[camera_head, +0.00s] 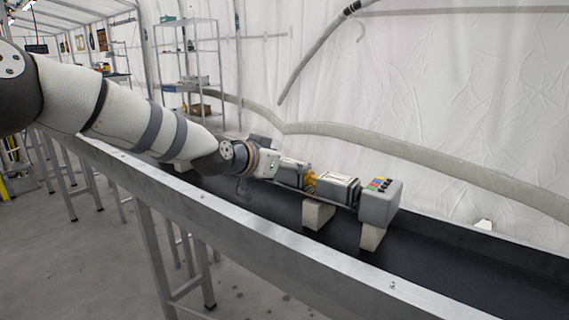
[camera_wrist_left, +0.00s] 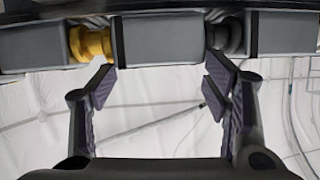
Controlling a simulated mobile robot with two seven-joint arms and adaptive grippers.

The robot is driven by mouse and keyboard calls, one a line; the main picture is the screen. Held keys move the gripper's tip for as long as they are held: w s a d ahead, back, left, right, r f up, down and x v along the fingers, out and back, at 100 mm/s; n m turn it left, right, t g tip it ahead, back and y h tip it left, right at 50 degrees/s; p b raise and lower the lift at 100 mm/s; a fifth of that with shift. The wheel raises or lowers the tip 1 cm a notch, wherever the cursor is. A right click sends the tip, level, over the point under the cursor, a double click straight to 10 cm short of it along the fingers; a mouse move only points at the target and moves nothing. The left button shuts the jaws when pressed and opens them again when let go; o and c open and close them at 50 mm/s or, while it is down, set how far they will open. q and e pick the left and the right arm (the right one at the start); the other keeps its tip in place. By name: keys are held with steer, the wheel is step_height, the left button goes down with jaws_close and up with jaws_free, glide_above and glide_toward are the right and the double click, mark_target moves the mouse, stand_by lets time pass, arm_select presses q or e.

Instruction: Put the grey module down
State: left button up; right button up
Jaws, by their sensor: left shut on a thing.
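My left arm comes in from the left in the head view, and its gripper (camera_head: 268,162) is at the left part of a row of joined modules above the black belt. In the left wrist view the two fingers (camera_wrist_left: 160,80) are shut on the grey module (camera_wrist_left: 165,42), which spans the top of the picture between a yellow coupling (camera_wrist_left: 92,44) and a dark coupling (camera_wrist_left: 228,36). In the head view a grey module (camera_head: 291,172) shows beside the gripper, partly hidden by it. The yellow coupling (camera_head: 310,181) lies to its right. My right gripper is out of view.
Beige supports (camera_head: 318,215) stand beneath on the belt (camera_head: 450,265). A metal rail (camera_head: 250,225) runs along the near side. The belt's right part is clear.

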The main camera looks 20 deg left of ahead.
arm_select(q)
steer(key=shift+f, duration=0.1)
steer(key=o, duration=1.9)
steer(key=shift+s+r, duration=0.1)
steer(key=shift+r, duration=0.2)
steer(key=p+v, duration=0.3)
steer(key=v, duration=0.8)
steer(key=shift+s, duration=0.4)
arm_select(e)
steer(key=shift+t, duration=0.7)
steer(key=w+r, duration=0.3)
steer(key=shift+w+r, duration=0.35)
arm_select(q)
steer(key=shift+a, duration=0.1)
